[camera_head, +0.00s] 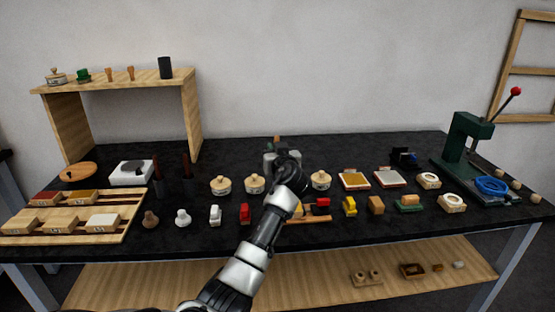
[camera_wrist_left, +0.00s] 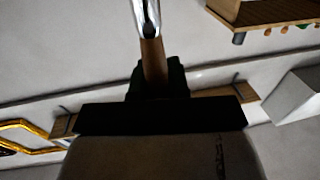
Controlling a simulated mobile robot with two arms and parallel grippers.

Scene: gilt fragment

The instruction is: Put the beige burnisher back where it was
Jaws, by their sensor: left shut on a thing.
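My left gripper (camera_head: 283,158) reaches over the middle of the dark table; its arm hides part of the table behind. In the left wrist view, the gripper (camera_wrist_left: 157,85) is shut on a slim tool with a brown handle (camera_wrist_left: 153,62) and a shiny metal part (camera_wrist_left: 146,15). I take this as the burnisher; its beige part cannot be made out. In the head view the tool is mostly hidden by the gripper. Two dark upright holders, the left one (camera_head: 158,187) and the right one (camera_head: 188,186), stand at the left with reddish-brown sticks. My right gripper is not in view.
A wooden tray (camera_head: 128,222) with blocks lies at the left front, below a raised shelf (camera_head: 130,79). Round lidded pots (camera_head: 220,186) and several small blocks and pads line the table. A green press (camera_head: 466,140) stands at the right. The table's back strip is mostly clear.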

